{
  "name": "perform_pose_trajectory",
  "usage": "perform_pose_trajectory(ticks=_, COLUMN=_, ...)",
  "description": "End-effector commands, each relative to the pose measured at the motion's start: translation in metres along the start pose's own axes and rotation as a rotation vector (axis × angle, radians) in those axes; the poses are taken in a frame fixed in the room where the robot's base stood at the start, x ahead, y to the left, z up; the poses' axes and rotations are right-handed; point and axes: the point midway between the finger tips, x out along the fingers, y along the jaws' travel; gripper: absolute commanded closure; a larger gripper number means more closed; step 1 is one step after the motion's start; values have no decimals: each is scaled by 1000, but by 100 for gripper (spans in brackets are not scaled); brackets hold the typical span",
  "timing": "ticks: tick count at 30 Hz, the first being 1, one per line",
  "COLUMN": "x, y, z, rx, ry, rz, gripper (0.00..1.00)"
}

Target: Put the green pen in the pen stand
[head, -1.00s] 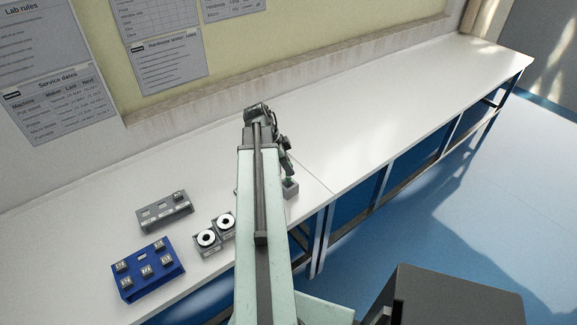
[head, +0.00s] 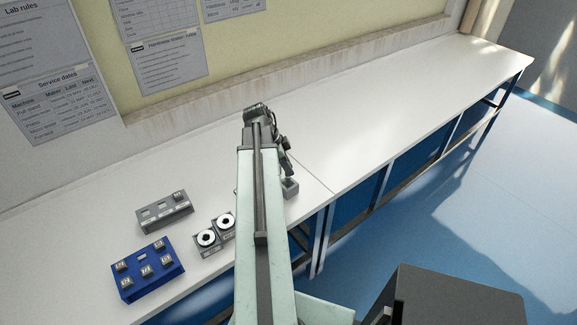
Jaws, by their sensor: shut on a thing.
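My gripper (head: 289,172) is partly hidden behind my arm and points down just above a small grey box, the pen stand (head: 291,188), near the front edge of the bench. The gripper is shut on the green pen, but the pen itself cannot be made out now. I cannot tell how far the pen is inside the stand.
A blue block holder (head: 170,285) and a grey holder (head: 152,222) stand on the white bench (head: 400,105) at left. The bench's right part is clear. A wall stands behind.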

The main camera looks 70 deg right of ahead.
Motion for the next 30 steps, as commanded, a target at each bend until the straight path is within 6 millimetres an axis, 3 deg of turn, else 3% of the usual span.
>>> perform_pose_trajectory(ticks=30, x=30, y=0, z=13, rx=-2, ry=0, rz=-1, gripper=100)
